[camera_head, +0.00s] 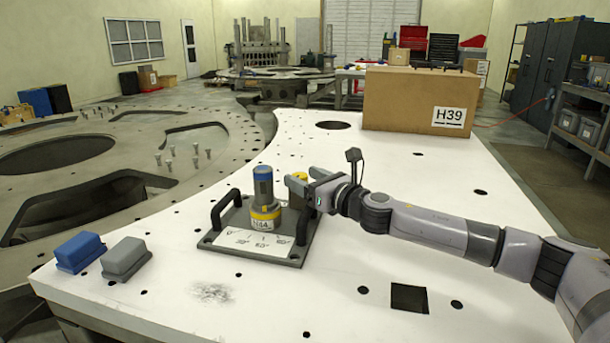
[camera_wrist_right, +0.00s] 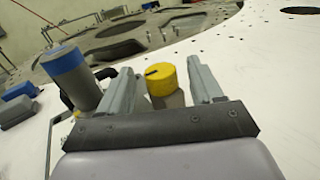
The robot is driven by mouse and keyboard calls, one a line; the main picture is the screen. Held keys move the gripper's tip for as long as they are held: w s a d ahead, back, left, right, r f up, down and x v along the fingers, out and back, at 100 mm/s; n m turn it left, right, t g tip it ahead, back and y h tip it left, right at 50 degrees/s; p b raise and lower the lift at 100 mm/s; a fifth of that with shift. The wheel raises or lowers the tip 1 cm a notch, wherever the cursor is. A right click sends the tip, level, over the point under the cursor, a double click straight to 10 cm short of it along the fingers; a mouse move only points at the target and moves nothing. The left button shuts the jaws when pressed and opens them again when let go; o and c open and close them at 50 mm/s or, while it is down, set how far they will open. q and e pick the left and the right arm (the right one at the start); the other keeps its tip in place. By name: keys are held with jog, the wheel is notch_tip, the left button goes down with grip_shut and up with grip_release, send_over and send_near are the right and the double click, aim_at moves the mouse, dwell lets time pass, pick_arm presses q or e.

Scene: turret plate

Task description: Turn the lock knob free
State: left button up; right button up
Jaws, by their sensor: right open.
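The lock knob is a yellow cap on a grey post; it shows between my fingers in the right wrist view (camera_wrist_right: 162,78) and partly behind my gripper in the head view (camera_head: 299,176). My right gripper (camera_head: 300,182) is open, with one finger on each side of the knob and visible gaps to both; it also shows in the right wrist view (camera_wrist_right: 165,90). The knob stands on a grey turret plate (camera_head: 290,251) with two black handles. Beside it stands a blue-topped grey cylinder (camera_head: 263,182) with a yellow ring and a label. My left gripper is out of view.
A blue block (camera_head: 80,252) and a grey block (camera_head: 126,259) sit at the white table's (camera_head: 350,300) left edge. A cardboard box marked H39 (camera_head: 415,100) stands at the back. The table front has several holes and much free room.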

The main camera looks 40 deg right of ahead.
jog(key=shift+w, duration=0.25)
jog(key=c, duration=1.1)
jog(key=shift+o, duration=0.2)
jog(key=shift+d+n+y, duration=0.1)
jog(key=shift+n+y, duration=0.7)
jog(key=shift+y, duration=0.3)
jog(key=o, duration=1.1)
jog(key=shift+c, duration=0.2)
jog(key=shift+b, duration=0.3)
